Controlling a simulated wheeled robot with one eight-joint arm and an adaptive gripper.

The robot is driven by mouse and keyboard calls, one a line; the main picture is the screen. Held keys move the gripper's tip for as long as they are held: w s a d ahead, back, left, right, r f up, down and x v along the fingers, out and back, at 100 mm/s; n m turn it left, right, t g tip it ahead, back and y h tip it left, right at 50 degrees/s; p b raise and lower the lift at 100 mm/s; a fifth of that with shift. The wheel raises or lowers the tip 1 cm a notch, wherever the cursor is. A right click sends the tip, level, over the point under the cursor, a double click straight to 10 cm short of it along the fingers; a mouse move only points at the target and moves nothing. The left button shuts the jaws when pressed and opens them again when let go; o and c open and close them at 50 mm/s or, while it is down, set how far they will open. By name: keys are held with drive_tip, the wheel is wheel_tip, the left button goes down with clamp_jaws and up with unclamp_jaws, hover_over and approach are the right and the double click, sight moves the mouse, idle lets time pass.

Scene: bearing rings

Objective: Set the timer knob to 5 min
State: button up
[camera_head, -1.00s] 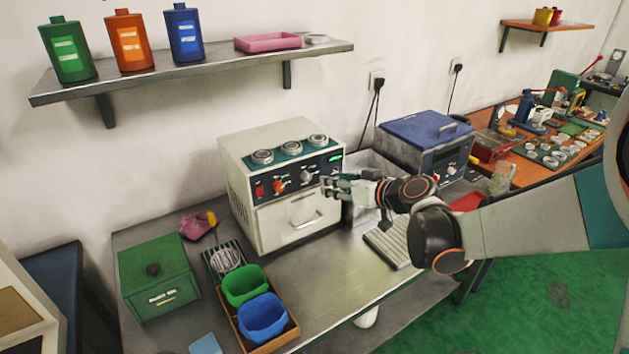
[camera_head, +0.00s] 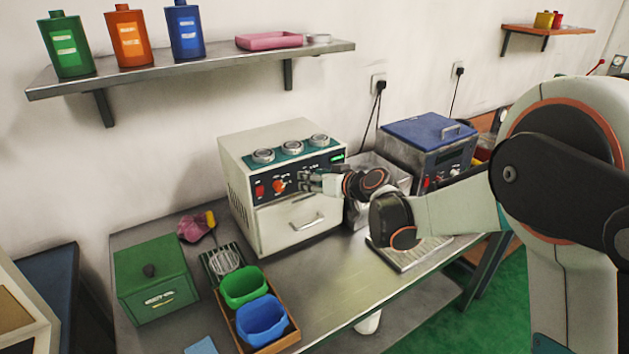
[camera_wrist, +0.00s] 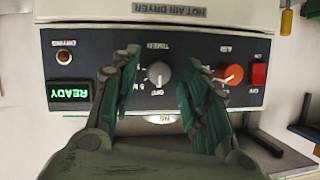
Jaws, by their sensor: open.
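The timer knob (camera_wrist: 158,74) is a grey round knob on the dark front panel of the hot air dryer (camera_head: 262,148). The wrist view shows the panel upside down, with TIMER and OFF lettering by the knob. Other dial marks are partly hidden by a finger, and I cannot tell surely where the knob points. My gripper (camera_wrist: 160,62) is open, with one finger on each side of the knob and visible gaps to it. In the head view my gripper (camera_head: 304,181) is at the panel and covers the knob.
An orange knob (camera_wrist: 229,75) and a red switch (camera_wrist: 259,75) sit beside the timer knob. A green display (camera_wrist: 69,94) reads READY. A drawer (camera_head: 299,219) is below the panel. A blue-topped device (camera_head: 427,132) stands to the right.

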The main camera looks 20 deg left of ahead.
clamp_jaws()
drive_tip(key=shift+w, duration=0.1)
drive_tip(key=m+y+b, duration=0.1)
drive_tip(key=m, duration=0.1)
drive_tip(key=m+g+y, duration=0.1)
drive_tip(key=m+y, duration=0.1)
drive_tip(key=m, duration=0.1)
drive_tip(key=m+g+y+b, duration=0.1)
drive_tip(key=m, duration=0.2)
drive_tip(key=shift+w+d+f+b, duration=0.15)
drive_tip(key=shift+d+f+b, duration=0.05)
drive_tip(key=shift+f+b, duration=0.15)
drive_tip(key=shift+y, duration=0.4)
idle(0.5)
unclamp_jaws()
